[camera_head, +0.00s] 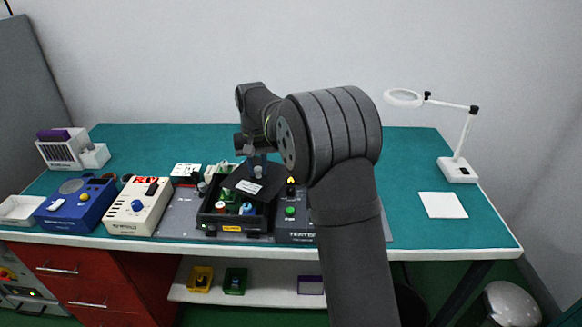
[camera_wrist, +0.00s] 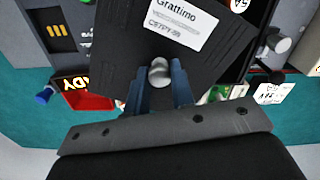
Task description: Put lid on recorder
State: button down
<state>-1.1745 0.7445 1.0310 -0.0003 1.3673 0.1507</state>
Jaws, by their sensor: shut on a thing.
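The lid (camera_head: 262,180) is a thin black plate with a white label. In the wrist view the lid (camera_wrist: 130,48) fills the upper middle, its label reading "Grattimo". My gripper (camera_wrist: 160,78) is shut on the lid's round grey knob. The recorder (camera_head: 232,228) is an open black box on the grey board, with small coloured parts showing inside. The lid is held over the recorder's back right part, turned relative to its rim, leaving the front left uncovered. Whether the lid touches the rim cannot be told.
A cream device (camera_head: 136,207) and a blue device (camera_head: 75,206) stand left of the grey board (camera_head: 178,222). A tester with a green button (camera_head: 290,211) stands close right of the recorder. A white sheet (camera_head: 442,205) and magnifier lamp (camera_head: 457,170) are at right. The back of the table is clear.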

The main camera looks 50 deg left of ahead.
aim_at(234, 179)
jog(key=s+a+n, duration=0.1)
jog(key=s, duration=0.1)
jog(key=s+a+n, duration=0.1)
jog(key=s+n, duration=0.1)
jog(key=s+a+n, duration=0.1)
jog(key=s, duration=0.1)
jog(key=shift+a+n, duration=0.4)
jog(key=shift+f, duration=2.05)
jog(key=shift+f, duration=0.45)
jog(key=c, duration=1.2)
grip_release()
jog(key=shift+o, duration=0.2)
jog(key=shift+r, duration=0.1)
jog(key=shift+r, duration=2.4)
